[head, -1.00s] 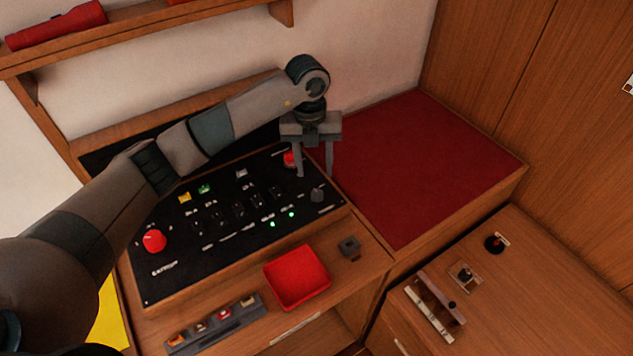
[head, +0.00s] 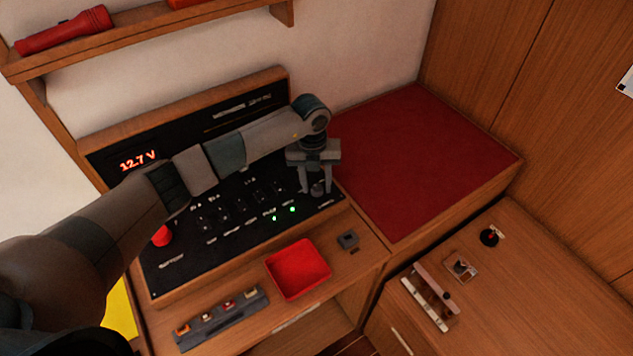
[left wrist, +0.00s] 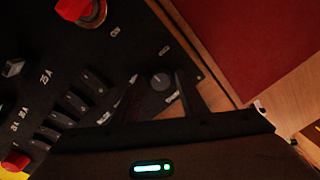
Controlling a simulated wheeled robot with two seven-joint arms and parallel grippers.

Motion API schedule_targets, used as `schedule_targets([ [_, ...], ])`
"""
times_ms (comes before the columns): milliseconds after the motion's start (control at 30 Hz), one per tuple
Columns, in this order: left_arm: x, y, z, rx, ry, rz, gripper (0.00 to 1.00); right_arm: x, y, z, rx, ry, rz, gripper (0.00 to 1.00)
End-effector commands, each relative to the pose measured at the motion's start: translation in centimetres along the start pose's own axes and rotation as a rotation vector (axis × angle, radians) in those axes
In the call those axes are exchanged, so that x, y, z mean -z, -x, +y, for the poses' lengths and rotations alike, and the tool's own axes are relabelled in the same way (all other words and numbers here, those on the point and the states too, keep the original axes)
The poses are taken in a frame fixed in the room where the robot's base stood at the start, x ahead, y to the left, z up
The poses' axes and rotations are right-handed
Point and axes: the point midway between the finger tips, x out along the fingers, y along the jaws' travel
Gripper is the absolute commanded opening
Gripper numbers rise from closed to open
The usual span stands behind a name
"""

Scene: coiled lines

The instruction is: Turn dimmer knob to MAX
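The dimmer knob (head: 317,189) is a small dark grey knob at the right end of the black switch panel. In the left wrist view the round knob (left wrist: 160,81) shows between the two fingers, with white lettering beside it. My left gripper (head: 317,188) points down over the panel with its fingers apart, one on each side of the knob. I cannot tell whether either finger touches it. The right gripper is not in view.
The black panel (head: 165,279) holds several switches, green lights and a red knob (head: 162,236). A red tray (head: 298,268) and a small grey block (head: 347,240) stand in front. A red cushion (head: 420,160) lies to the right. A shelf (head: 150,35) is above.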

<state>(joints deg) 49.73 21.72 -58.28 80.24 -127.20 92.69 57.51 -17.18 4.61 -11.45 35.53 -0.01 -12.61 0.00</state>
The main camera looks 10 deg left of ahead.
Motion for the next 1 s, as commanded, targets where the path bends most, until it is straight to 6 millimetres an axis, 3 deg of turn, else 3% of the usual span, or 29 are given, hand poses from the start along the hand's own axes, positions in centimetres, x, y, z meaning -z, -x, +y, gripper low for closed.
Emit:
schedule_targets([
  [33, 0.0, 0.0, 0.0, 0.000, 0.000, 0.000, 0.25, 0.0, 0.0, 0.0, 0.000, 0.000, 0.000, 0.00],
  [133, 0.0, 0.0, 0.0, 0.000, 0.000, 0.000, 0.03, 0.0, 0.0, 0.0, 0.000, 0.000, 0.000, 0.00],
  [567, -0.1, -0.1, 0.0, 0.001, -0.046, 0.000, 0.03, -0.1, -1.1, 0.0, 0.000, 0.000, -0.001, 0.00],
  [767, -0.2, -0.4, 0.0, 0.001, -0.143, 0.004, 0.03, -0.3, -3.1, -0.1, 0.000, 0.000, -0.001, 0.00],
  [1000, -0.2, -0.6, -0.1, 0.001, -0.329, 0.013, 0.03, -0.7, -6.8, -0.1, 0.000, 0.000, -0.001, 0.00],
])
